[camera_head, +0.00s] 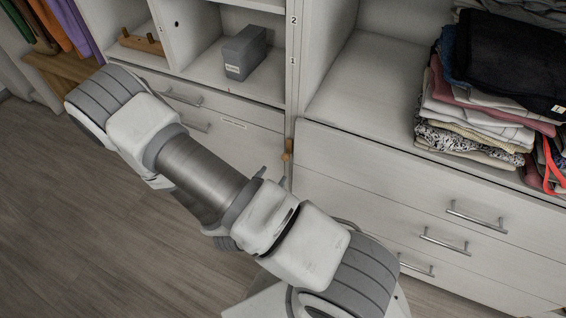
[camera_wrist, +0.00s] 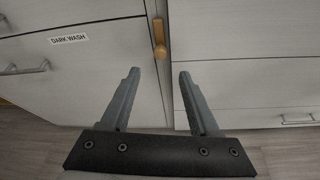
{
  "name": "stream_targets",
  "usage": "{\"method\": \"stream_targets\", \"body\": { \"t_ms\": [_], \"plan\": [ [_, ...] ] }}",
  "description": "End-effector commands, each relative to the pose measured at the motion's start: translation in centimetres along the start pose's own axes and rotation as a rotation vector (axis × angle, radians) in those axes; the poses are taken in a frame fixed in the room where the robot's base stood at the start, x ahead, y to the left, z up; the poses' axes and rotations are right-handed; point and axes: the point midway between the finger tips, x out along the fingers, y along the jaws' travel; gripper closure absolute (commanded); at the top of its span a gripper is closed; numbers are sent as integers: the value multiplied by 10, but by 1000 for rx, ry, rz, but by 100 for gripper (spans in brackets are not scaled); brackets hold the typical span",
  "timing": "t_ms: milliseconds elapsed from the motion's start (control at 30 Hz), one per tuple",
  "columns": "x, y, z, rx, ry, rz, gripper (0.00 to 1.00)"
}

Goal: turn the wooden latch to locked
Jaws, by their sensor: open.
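The wooden latch (camera_wrist: 159,38) shows in the wrist view as a small light-brown bar standing upright on the strip between the left and right drawer fronts. It also shows in the head view (camera_head: 287,151), small and just above my arm. My gripper (camera_wrist: 158,70) is open and empty, with its two grey fingers apart. In the wrist view the fingertips lie below the latch in the picture, one to each side of it. I cannot tell whether they touch the drawer fronts. In the head view my arm hides most of the gripper; a grey finger shows beside the latch.
A drawer front labelled "DARK WASH" (camera_wrist: 69,39) is left of the latch. Drawers with metal handles (camera_head: 476,217) are on the right. Folded clothes (camera_head: 475,110) lie on the right shelf, a grey box (camera_head: 243,54) in a cubby. The wooden floor (camera_head: 90,220) is clear.

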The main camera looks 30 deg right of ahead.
Motion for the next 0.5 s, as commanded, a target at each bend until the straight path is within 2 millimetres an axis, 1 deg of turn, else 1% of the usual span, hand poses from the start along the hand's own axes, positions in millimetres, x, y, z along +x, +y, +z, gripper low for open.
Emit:
{"method": "stream_targets", "body": {
  "t_ms": [33, 200, 300, 400, 500],
  "plan": [
    [14, -2, -2, 1, -3, -4, 38],
    [50, -2, -2, 2, -3, -4, 38],
    [69, -2, -2, 2, -2, -3, 38],
    [83, -1, -2, 1, -1, -1, 38],
    [92, -1, -1, 0, 0, -2, 38]
  ]
}}
